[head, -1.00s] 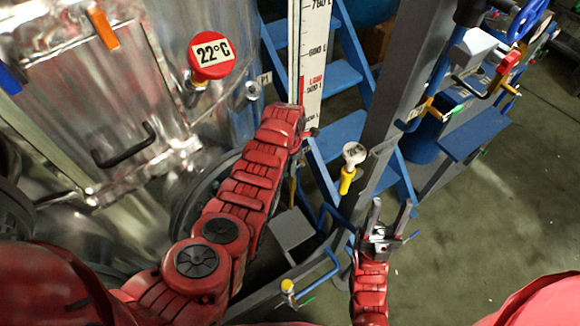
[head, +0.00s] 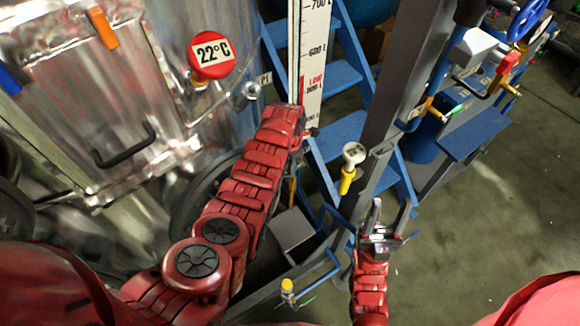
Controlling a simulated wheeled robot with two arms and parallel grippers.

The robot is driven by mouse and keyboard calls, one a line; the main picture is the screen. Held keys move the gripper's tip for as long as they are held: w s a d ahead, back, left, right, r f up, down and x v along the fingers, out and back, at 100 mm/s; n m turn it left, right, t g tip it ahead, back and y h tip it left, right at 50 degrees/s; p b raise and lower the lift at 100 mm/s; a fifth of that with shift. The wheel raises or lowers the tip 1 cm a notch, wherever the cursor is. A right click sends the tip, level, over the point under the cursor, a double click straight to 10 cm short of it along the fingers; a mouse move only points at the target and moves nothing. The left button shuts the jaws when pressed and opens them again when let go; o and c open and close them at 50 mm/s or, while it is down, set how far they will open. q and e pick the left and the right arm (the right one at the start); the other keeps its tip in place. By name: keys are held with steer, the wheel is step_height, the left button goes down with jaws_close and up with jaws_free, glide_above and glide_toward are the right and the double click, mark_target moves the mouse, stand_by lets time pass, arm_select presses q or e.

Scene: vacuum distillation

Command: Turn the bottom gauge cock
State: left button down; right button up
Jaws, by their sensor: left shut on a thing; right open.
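The level gauge (head: 312,70), a white strip with a litre scale, stands upright beside the steel vessel. My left gripper (head: 303,128) is at the lower end of the gauge, where the bottom gauge cock sits. Its fingers and the cock are mostly hidden behind my red wrist. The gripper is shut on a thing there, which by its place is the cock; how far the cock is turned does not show. My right gripper (head: 390,210) is open and empty, to the right and lower in the picture, in front of the grey post.
A grey post (head: 395,95) and blue steps (head: 342,130) stand right of the gauge. A small dial with a yellow valve (head: 347,182) is between the gauge and my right gripper. Floor at right is clear.

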arm_select(q)
steer(key=b, duration=0.5)
steer(key=shift+w+d+g+y, duration=0.15)
steer(key=shift+g+y, duration=0.15)
steer(key=shift+y, duration=0.1)
steer(key=shift+r+b, duration=0.25)
steer(key=shift+b, duration=0.25)
steer(key=shift+r, duration=0.15)
steer(key=c, duration=0.9)
jaws_free()
